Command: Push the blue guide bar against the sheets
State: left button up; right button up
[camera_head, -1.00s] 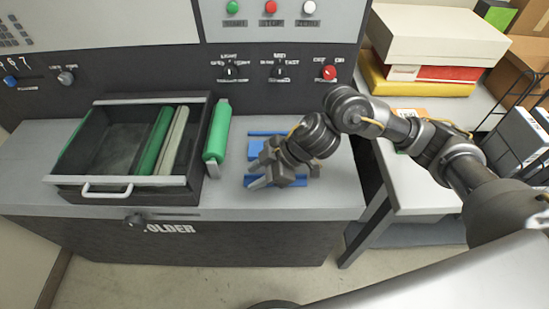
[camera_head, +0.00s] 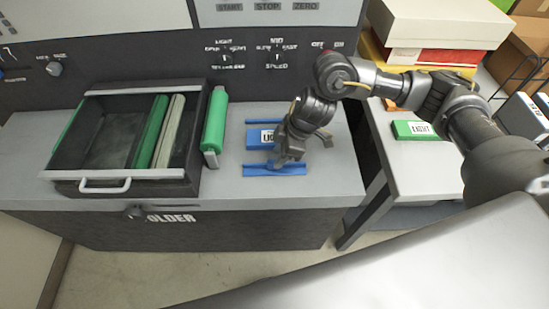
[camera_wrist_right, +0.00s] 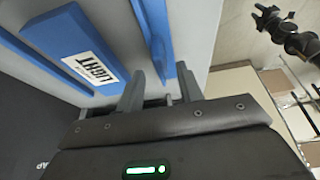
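A front blue guide bar (camera_head: 258,170) lies on the grey worktop, and it also shows in the right wrist view (camera_wrist_right: 154,32). Behind it lies a flat blue block labelled LIGHT (camera_head: 257,141), also in the wrist view (camera_wrist_right: 72,38). A gap of worktop separates block and front bar. A back blue bar (camera_head: 262,122) runs behind the block. My right gripper (camera_head: 300,150) is over the front bar's right part, fingers apart and nothing held. In the wrist view the front bar's end lies between its fingertips (camera_wrist_right: 160,72); contact is unclear. My left gripper (camera_wrist_right: 272,16) appears small and dark there.
A side table (camera_head: 405,165) at right bears a green block labelled LIGHT (camera_head: 402,130) and stacked boxes (camera_head: 440,28). The control panel rises behind.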

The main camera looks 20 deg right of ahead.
aim_at(275, 160)
jog(key=shift+x, duration=1.9)
grip_shut()
